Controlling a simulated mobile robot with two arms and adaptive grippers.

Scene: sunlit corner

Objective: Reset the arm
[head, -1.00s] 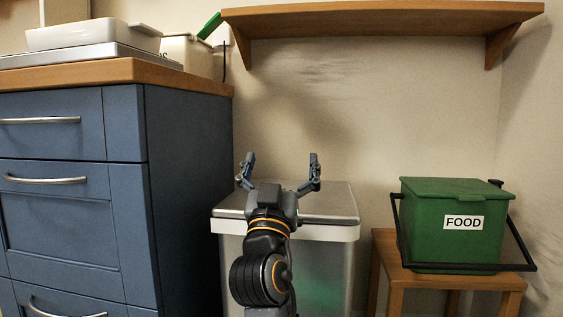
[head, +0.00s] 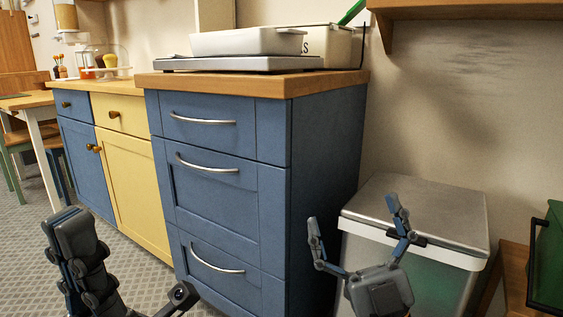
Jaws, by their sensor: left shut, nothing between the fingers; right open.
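My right gripper (head: 354,214) is open and empty, its two dark grey fingers spread and pointing up. It shows in front of the corner of the blue cabinet and the grey lidded bin. My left gripper (head: 70,228) is shut and empty, upright at the lower left over the grey floor. Its fingers are pressed together. Both wrists run out of the bottom of the picture.
A blue drawer cabinet (head: 222,190) carries a white tray (head: 247,41) on a flat scale (head: 240,63). The metal bin (head: 440,210) stands to its right. A green container (head: 547,262) is cut off at the right edge. Patterned floor (head: 30,235) is open at the left.

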